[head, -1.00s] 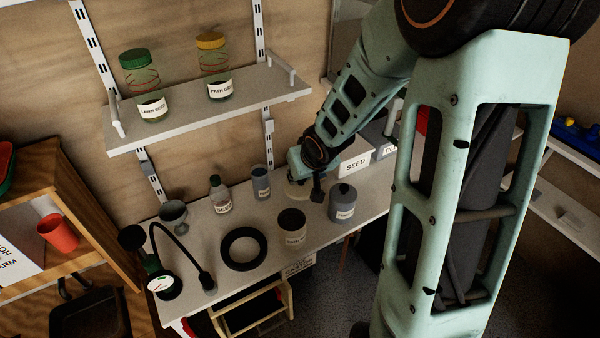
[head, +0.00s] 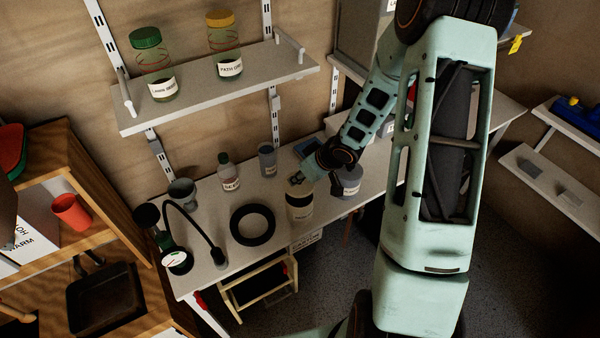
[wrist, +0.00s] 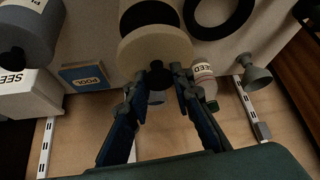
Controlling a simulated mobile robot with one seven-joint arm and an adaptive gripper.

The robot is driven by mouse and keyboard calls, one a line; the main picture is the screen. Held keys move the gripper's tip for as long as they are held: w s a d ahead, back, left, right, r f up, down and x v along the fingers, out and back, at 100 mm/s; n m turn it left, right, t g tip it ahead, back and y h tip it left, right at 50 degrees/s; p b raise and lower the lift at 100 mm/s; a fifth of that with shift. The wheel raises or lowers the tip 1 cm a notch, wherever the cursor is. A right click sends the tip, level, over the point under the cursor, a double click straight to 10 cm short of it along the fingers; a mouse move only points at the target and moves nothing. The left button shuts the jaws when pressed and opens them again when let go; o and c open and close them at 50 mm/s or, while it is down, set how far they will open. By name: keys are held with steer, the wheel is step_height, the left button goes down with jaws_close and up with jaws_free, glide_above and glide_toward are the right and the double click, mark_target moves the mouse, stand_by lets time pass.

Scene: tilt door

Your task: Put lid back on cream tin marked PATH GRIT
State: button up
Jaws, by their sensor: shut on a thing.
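The cream tin (head: 299,207) stands on the bench; its label is too small to read. In the wrist view its dark open mouth (wrist: 151,14) shows beyond the lid. My gripper (wrist: 161,76) is shut on the small dark knob of the round cream lid (wrist: 155,52). The lid overlaps the near part of the tin's mouth, so that part is hidden; I cannot tell whether they touch. In the head view my gripper (head: 308,180) is at the tin's top, coming in from the right.
A grey lidded tin (head: 347,182) stands close right of the cream tin. A black ring (head: 252,225) lies to its left. A bottle (head: 228,172), a grey cup (head: 267,160) and a desk lamp (head: 178,258) are also on the bench. A shelf (head: 215,92) with jars hangs above.

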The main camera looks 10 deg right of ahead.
mark_target(302, 186)
steer(key=shift+f+b, duration=2.3)
steer(key=shift+f, duration=0.4)
steer(key=shift+p, duration=0.3)
steer(key=shift+f, duration=0.15)
stand_by(0.4)
steer(key=o, duration=1.5)
